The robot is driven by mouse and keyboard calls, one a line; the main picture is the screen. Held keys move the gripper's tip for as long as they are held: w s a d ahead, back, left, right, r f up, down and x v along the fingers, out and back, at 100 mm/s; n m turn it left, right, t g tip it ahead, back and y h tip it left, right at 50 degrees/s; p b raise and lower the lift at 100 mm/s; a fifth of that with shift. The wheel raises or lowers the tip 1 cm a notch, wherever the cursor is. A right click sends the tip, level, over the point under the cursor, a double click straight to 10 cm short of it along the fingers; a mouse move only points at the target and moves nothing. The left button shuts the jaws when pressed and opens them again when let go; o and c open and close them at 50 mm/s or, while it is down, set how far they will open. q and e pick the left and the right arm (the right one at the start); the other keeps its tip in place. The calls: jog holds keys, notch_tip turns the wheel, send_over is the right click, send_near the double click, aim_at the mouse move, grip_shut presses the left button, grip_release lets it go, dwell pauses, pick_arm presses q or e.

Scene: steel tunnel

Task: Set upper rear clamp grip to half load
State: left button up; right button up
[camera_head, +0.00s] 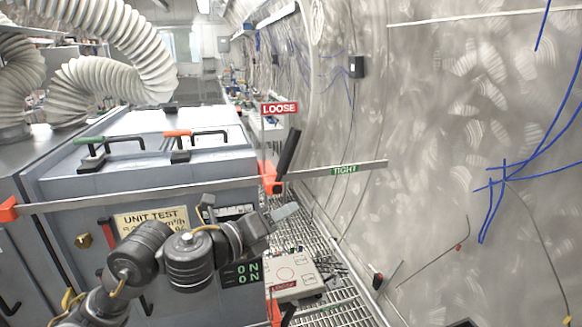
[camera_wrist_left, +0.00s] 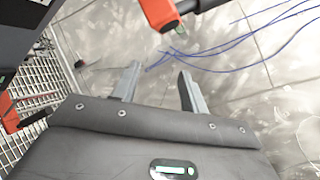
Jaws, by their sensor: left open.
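The upper rear clamp shows in the head view as an orange body (camera_head: 271,180) at the cabinet's right corner, with a black lever (camera_head: 288,152) tilting up and slightly right. A red LOOSE label (camera_head: 279,108) hangs above it and a green TIGHT label (camera_head: 345,170) lies to its right on a flat bar. My left gripper (camera_head: 287,212) is open and empty, just below and right of the clamp, apart from it. In the left wrist view the open fingers (camera_wrist_left: 160,84) point toward the wall, and an orange clamp (camera_wrist_left: 162,14) with its dark lever is beyond them at the top. My right gripper is not in view.
The grey cabinet (camera_head: 150,150) has green and orange handles on top. A lower orange clamp (camera_head: 274,311) is partly hidden beneath. A pale box (camera_head: 293,277) sits beside a green ON display (camera_head: 241,273). The curved tunnel wall (camera_head: 450,120) bounds the right, above floor grating (camera_head: 345,300).

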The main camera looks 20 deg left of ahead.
aim_at(286, 149)
pick_arm(q)
jog(key=s+a+r+m, duration=0.2)
jog(key=a+r+m, duration=0.2)
jog(key=r+m, duration=0.7)
jog(key=shift+t, duration=0.4)
jog(key=x, duration=0.3)
jog(key=p+x, duration=0.1)
jog(key=x, duration=0.2)
jog(key=r+x, duration=0.1)
jog(key=x, duration=0.2)
jog(key=shift+w, duration=0.2)
jog(key=shift+w+d+r, duration=0.1)
jog(key=shift+w+d, duration=0.15)
jog(key=shift+w, duration=0.3)
grip_shut()
